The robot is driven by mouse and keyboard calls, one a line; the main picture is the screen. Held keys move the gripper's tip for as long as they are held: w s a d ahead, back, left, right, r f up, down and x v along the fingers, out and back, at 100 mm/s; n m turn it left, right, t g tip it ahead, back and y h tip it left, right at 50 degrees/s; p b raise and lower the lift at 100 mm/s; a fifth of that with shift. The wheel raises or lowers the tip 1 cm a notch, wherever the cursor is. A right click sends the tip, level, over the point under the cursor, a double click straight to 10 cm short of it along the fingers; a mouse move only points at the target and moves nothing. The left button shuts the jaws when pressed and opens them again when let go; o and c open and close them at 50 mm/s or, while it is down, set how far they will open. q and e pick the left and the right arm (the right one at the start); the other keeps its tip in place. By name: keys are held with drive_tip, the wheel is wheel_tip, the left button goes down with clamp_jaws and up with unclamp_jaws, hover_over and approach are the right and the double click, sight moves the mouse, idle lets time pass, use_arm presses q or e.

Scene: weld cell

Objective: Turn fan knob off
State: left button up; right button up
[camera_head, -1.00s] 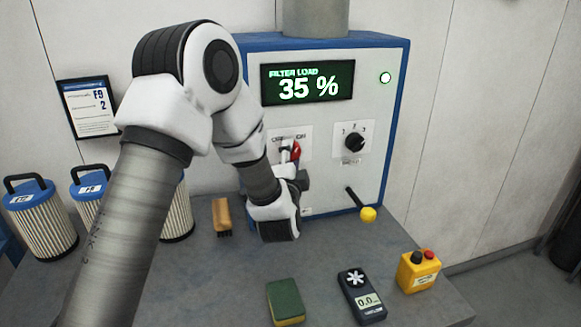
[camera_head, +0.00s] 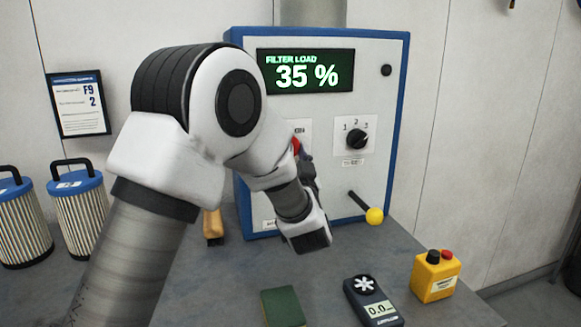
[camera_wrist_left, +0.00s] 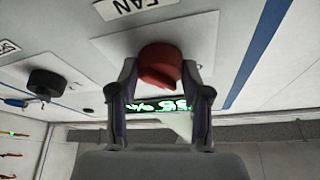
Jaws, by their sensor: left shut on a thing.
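The red fan knob (camera_head: 296,145) is on the front of the blue-edged white control cabinet (camera_head: 385,190), mostly hidden behind my left arm in the head view. In the left wrist view the red knob (camera_wrist_left: 160,66) sits on a white plate lettered FAN. My left gripper (camera_head: 304,158) is at the knob; in the wrist view its two fingers (camera_wrist_left: 160,80) are closed on the knob's sides. The knob's exact pointing angle is hard to tell. The round lamp (camera_head: 386,70) at the cabinet's upper right is dark. My right gripper is out of view.
The display (camera_head: 306,76) reads FILTER LOAD 35 %. A black 1-2-3 selector (camera_head: 357,139) is right of the knob, and a yellow-tipped lever (camera_head: 374,216) is below it. A meter (camera_head: 372,300), green sponge (camera_head: 283,306) and yellow button box (camera_head: 435,275) lie on the bench.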

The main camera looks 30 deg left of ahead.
use_arm(q)
drive_tip(key=shift+n+g+y+b, duration=0.55)
drive_tip(key=shift+n+b, duration=0.2)
drive_tip(key=shift+n, duration=0.6)
drive_tip(key=shift+n+g+y+b, duration=0.45)
drive_tip(key=shift+n+y+b, duration=0.25)
drive_tip(key=shift+n, duration=0.65)
drive_tip(key=o, duration=1.2)
drive_tip(key=shift+w, duration=0.1)
drive_tip(key=shift+c, duration=0.2)
drive_tip(key=v, duration=0.7)
drive_tip(key=shift+d, duration=0.2)
drive_tip(key=shift+f, duration=0.1)
